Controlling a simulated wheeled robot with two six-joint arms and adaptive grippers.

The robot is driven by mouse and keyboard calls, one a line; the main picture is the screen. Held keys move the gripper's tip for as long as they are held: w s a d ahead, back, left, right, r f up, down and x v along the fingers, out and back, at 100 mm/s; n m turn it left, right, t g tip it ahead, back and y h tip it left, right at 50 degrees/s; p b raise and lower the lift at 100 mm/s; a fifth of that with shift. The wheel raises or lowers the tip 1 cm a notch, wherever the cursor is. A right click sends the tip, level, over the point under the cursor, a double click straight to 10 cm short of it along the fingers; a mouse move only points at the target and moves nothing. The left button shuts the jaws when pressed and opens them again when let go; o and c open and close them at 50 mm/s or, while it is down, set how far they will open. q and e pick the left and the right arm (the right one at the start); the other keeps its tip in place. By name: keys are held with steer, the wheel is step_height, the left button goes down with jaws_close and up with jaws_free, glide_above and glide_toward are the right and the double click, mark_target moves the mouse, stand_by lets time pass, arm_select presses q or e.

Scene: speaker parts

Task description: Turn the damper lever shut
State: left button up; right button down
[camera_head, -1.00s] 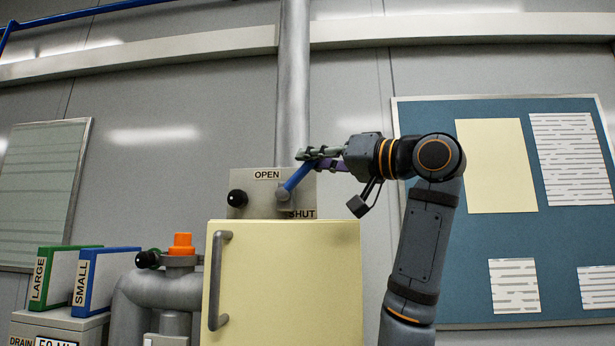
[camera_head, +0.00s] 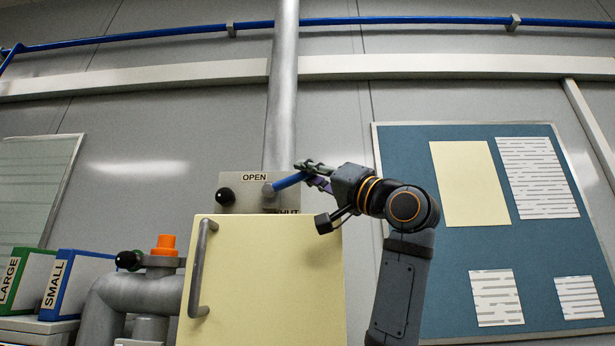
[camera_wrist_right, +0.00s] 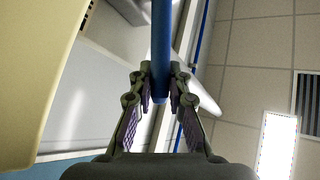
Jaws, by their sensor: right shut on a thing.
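The blue damper lever (camera_head: 287,181) runs from its pivot on the grey label plate (camera_head: 240,205) out to the right, tilted slightly upward. OPEN is printed above the pivot and SHUT below right, partly covered. My right gripper (camera_head: 308,172) is shut on the lever's outer end. In the right wrist view the blue lever (camera_wrist_right: 161,45) passes between the fingertips of the right gripper (camera_wrist_right: 163,80). My left gripper is not in view.
A cream cabinet (camera_head: 265,285) with a grey handle stands just below the plate. A vertical grey pipe (camera_head: 282,90) rises behind. An orange-capped pipe (camera_head: 165,245) and green and blue binders (camera_head: 80,280) are at left. A blue noticeboard (camera_head: 450,250) hangs at right.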

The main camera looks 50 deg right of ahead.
steer(key=c, duration=1.3)
jaws_free()
steer(key=shift+s, duration=0.1)
steer(key=shift+v, duration=6)
